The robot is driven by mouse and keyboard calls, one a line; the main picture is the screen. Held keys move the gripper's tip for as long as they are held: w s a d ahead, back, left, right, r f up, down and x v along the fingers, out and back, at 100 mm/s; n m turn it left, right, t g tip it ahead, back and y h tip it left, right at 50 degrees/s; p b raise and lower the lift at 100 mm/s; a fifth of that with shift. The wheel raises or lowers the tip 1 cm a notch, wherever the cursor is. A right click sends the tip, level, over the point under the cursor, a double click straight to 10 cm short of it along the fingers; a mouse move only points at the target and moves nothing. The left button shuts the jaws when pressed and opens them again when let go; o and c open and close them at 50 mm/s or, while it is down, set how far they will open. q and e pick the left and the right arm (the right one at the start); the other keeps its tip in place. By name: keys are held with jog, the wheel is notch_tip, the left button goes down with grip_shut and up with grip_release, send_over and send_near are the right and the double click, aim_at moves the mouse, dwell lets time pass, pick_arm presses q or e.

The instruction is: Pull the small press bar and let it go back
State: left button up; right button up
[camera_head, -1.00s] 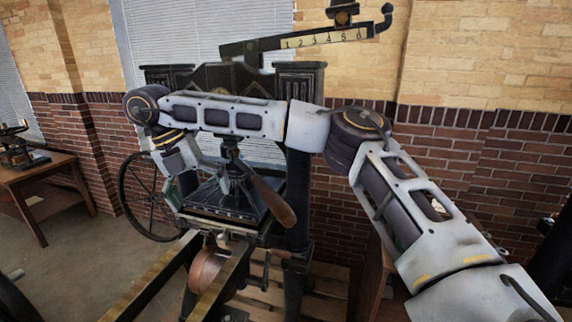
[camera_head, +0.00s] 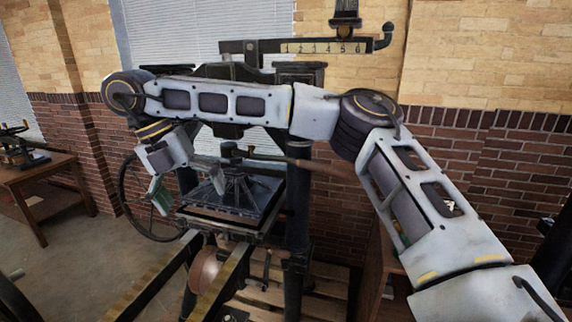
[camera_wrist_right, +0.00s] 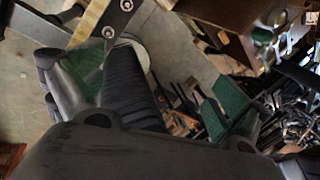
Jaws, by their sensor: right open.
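The press stands at the centre of the head view; its dark platen (camera_head: 238,192) lies under the frame. My right gripper (camera_head: 188,184) is open and empty at the platen's left, apart from the bar. Its green-padded fingers show in the right wrist view (camera_wrist_right: 158,85), with nothing clearly between them. My right arm crosses in front of the press and hides its upper part. My left gripper is out of view.
A numbered beam (camera_head: 325,47) with a weight (camera_head: 345,20) sits level above the press. Two rails (camera_head: 215,285) come toward me below it. A spoked wheel (camera_head: 128,200) is at the left, and a wooden table (camera_head: 35,175) stands further left. Floor between them is clear.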

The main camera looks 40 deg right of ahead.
jog(key=s+a+r, duration=0.2)
jog(key=s, duration=0.3)
jog(key=s+a+r, duration=0.1)
jog(key=s+a, duration=0.1)
jog(key=s, duration=0.4)
jog(key=shift+s+a+r, duration=0.3)
jog(key=shift+r, duration=0.05)
